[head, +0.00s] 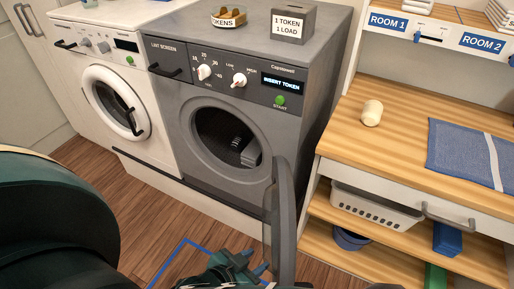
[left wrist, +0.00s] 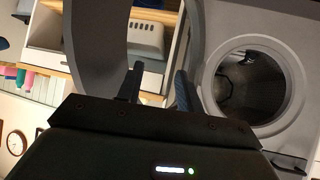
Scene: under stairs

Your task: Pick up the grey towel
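The grey washing machine (head: 170,105) has its round door (head: 284,225) swung open toward me. Inside its dark drum (head: 215,135) lies a small grey item (head: 250,153) near the lower right of the opening; it may be the grey towel, but I cannot be sure. The drum opening also shows at the right of the left wrist view (left wrist: 250,85), its contents too dark to tell. My left gripper (head: 262,275) is low in front of the machine, beside the open door. In the left wrist view its two fingers (left wrist: 158,88) stand apart with nothing between them. My right gripper does not show.
A white washing machine (head: 105,70) stands on the left. On the right, a wooden counter (head: 400,105) holds a cream roll (head: 372,113) and a blue towel (head: 465,152); a white basket (head: 375,207) sits below. Blue tape (head: 185,250) marks the wooden floor.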

